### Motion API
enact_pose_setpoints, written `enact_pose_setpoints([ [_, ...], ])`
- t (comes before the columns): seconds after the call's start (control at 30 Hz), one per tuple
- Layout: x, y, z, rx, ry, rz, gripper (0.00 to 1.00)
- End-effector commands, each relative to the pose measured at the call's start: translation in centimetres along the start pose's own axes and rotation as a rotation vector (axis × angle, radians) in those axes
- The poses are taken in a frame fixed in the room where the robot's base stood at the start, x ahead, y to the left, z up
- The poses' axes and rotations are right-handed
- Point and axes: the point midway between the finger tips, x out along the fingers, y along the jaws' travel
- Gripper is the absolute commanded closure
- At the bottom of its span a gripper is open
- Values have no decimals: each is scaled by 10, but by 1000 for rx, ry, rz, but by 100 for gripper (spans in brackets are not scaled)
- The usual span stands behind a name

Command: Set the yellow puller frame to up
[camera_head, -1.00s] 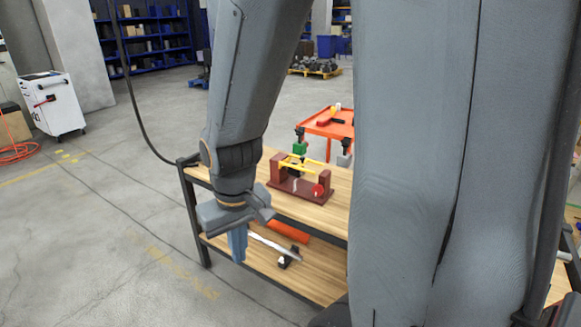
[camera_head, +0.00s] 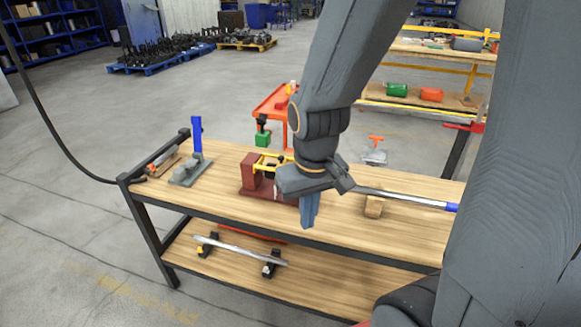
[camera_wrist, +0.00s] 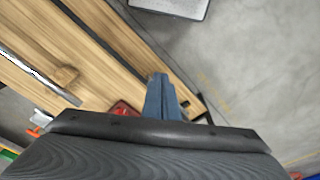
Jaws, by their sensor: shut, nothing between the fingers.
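The yellow puller frame (camera_head: 266,158) is partly visible in the head view on a dark red stand (camera_head: 250,172) that sits on the wooden bench. A green block (camera_head: 263,140) with a dark top is close to the frame's far left side. My gripper (camera_head: 309,215) is shut and empty, pointing down in front of the stand and apart from it. My gripper and wrist hide the right part of the stand and frame. In the wrist view, a small red part (camera_wrist: 122,108) of the stand shows beside my gripper (camera_wrist: 158,80). Whether the frame is raised cannot be told.
On the bench (camera_head: 225,205), a grey tool with a blue upright handle (camera_head: 197,135) stands at left. A metal bar with a blue end (camera_head: 410,199) rests on a wooden block (camera_head: 374,206) at right. A lower shelf holds another metal bar (camera_head: 240,250). An orange cart (camera_head: 272,103) stands behind.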

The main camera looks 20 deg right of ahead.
Motion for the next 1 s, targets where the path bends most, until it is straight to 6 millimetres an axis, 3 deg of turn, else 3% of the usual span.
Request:
enact_pose_setpoints([
  [0.17,32,5,9,-293,-137,95,100],
  [0.3,62,26,6,-657,-299,246,100],
  [0.47,87,49,-28,-1080,-457,465,100],
  [0.57,101,52,-66,-1338,-530,627,100],
  [0.67,116,40,-111,-1585,-578,804,100],
  [0.8,134,3,-170,-1870,-594,1049,100],
  [1.0,151,-53,-217,-2107,-556,1293,100],
])
